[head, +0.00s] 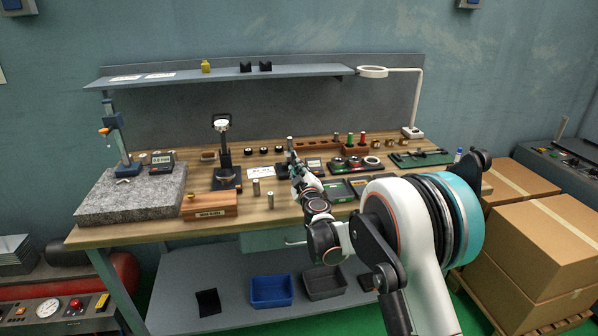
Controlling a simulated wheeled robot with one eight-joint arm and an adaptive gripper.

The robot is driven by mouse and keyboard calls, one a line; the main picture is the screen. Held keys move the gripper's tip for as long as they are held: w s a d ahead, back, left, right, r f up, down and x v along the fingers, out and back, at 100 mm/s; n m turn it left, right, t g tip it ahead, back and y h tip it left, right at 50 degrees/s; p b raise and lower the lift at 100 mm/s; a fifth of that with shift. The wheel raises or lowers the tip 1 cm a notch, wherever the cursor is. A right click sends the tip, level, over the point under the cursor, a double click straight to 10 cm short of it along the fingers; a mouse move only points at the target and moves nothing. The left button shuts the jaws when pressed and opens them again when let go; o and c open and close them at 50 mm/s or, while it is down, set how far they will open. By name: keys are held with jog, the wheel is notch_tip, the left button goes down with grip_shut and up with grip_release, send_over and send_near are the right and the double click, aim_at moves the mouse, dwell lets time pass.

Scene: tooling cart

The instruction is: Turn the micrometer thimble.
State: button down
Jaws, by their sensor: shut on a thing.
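My gripper (294,162) is at the middle of the workbench, reached from the front right by my arm. It is small in this view and is shut at the micrometer (290,143), whose grey upright end shows just above the fingers. The thimble and the contact on it are mostly hidden by the gripper. A small digital display (314,162) sits just right of the fingers.
The wooden bench (240,216) holds a granite plate (130,196) at left, a dial gauge stand (222,150), a wooden block box (209,206) and metal cylinders (270,189). A ring lamp (373,72) and shelf (225,76) overhang the back. Cardboard boxes (545,235) stand right.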

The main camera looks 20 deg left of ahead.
jog(key=n, duration=0.5)
jog(key=shift+n, duration=2.4)
jog(key=c, duration=1.3)
grip_release()
jog(key=v, duration=1.2)
jog(key=shift+s+a, duration=0.1)
jog(key=shift+s, duration=0.05)
